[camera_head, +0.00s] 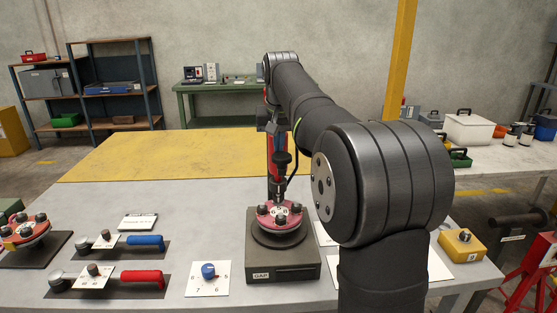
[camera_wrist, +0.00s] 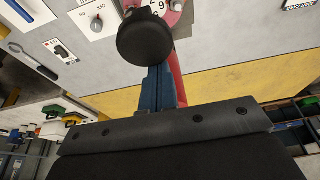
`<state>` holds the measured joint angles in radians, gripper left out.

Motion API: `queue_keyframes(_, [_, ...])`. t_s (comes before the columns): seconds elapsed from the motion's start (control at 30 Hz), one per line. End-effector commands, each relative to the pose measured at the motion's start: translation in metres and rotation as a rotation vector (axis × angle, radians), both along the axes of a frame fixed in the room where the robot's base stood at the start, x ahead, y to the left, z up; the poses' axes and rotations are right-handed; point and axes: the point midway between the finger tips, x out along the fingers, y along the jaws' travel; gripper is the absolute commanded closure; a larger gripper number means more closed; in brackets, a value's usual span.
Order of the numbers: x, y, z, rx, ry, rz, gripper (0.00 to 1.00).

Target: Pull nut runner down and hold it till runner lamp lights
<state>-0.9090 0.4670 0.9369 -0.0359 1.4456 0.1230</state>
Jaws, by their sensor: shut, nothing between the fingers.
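The nut runner (camera_head: 278,148) is a red upright tool with a black knob on its front, standing over the flanged spool. The red flange (camera_head: 279,213) with several dark nuts sits on a grey base labelled GAP (camera_head: 283,265). In the wrist view, the black knob (camera_wrist: 147,37) is just beyond my gripper (camera_wrist: 160,78). The blue fingers are shut with nothing between them. The red runner body (camera_wrist: 176,85) shows behind them. I cannot tell whether the fingers touch the knob. In the head view, my arm largely hides my gripper. I cannot make out a lit runner lamp.
A blue-handled wrench (camera_head: 146,241) and a red-handled wrench (camera_head: 143,276) lie left on the bench. A card with a blue dial (camera_head: 209,271) is in front. Another flange (camera_head: 24,232) sits far left, and a yellow button box (camera_head: 462,241) right.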

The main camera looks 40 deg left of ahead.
Motion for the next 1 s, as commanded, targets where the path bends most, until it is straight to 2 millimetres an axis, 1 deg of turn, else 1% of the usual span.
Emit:
queue_keyframes(0.03, [-0.003,-0.003,0.013,0.001,0.001,0.0,1.0])
queue_keyframes(0.1, [-0.006,-0.006,0.027,0.002,-0.001,0.0,1.0])
queue_keyframes(0.2, [-0.01,-0.009,0.044,0.002,-0.001,0.0,1.0])
queue_keyframes(0.3, [-0.012,-0.011,0.055,0.001,0.0,0.0,1.0])
queue_keyframes(0.4, [-0.013,-0.013,0.061,0.001,0.0,0.0,1.0])
queue_keyframes(0.8, [-0.014,-0.013,0.063,0.001,0.0,0.0,1.0])
queue_keyframes(0.93, [-0.012,-0.012,0.056,-0.001,0.001,0.0,1.0])
queue_keyframes(1.0, [-0.011,-0.011,0.048,-0.001,0.001,0.0,1.0])
